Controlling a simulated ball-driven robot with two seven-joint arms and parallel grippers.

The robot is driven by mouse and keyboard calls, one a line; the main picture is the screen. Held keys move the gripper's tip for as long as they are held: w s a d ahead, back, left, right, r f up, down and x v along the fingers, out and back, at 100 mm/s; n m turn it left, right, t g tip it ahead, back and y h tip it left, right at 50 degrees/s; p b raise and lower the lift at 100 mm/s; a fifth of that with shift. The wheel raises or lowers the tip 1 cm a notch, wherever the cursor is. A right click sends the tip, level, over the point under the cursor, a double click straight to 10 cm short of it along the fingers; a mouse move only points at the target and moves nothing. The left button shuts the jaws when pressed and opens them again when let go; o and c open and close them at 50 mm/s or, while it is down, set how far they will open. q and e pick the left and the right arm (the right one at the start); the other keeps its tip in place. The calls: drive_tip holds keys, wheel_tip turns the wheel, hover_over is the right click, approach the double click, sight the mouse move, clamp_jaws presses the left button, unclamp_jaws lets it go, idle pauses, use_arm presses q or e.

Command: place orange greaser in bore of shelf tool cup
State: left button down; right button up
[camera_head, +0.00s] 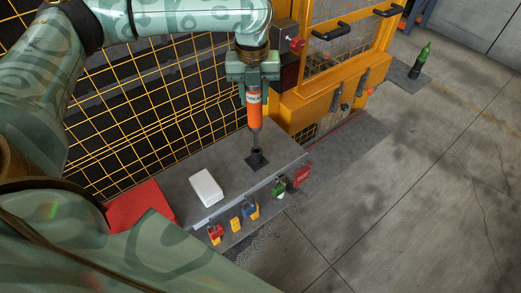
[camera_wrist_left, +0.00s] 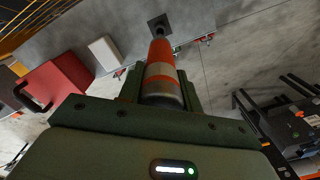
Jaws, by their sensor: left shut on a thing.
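My left gripper (camera_head: 253,84) is shut on the orange greaser (camera_head: 254,109) and holds it upright, grey nozzle end down. The greaser shows in the left wrist view (camera_wrist_left: 160,58) with an orange body and a pale band. The shelf tool cup (camera_head: 256,157) is a small dark cup with a square base on the grey shelf. The greaser's lower tip is just above or at the cup's mouth; I cannot tell whether it has entered. In the left wrist view the cup (camera_wrist_left: 158,23) lies beyond the greaser's tip, partly hidden by it. My right gripper is not in view.
A white box (camera_head: 207,188) lies on the grey shelf (camera_head: 180,168) left of the cup. A red case (camera_head: 141,206) is at the left end. Several padlocks, one blue (camera_head: 250,210), hang along the front edge. A yellow mesh fence stands behind. A green bottle (camera_head: 421,61) is far right.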

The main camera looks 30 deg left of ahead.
sight(256, 120)
use_arm(q)
drive_tip(key=f, duration=0.2)
drive_tip(key=w+f+b, duration=0.1)
drive_tip(key=f, duration=0.1)
drive_tip(key=shift+w+a+f, duration=0.1)
drive_tip(key=shift+w+f, duration=0.1)
drive_tip(key=shift+s+f, duration=0.25)
drive_tip(key=shift+f, duration=0.05)
wheel_tip(256, 120, down, 4)
drive_tip(key=shift+f+b, duration=0.1)
drive_tip(key=shift+b, duration=0.6)
drive_tip(key=shift+w+f, duration=0.1)
drive_tip(key=shift+f, duration=0.15)
drive_tip(key=shift+s+r, duration=0.1)
drive_tip(key=shift+s, duration=0.15)
drive_tip(key=c, duration=1.1)
unclamp_jaws()
drive_tip(key=shift+c, duration=0.2)
drive_tip(key=shift+o, duration=0.9)
drive_tip(key=shift+w, duration=0.15)
wheel_tip(256, 120, up, 12)
drive_tip(key=p, duration=0.3)
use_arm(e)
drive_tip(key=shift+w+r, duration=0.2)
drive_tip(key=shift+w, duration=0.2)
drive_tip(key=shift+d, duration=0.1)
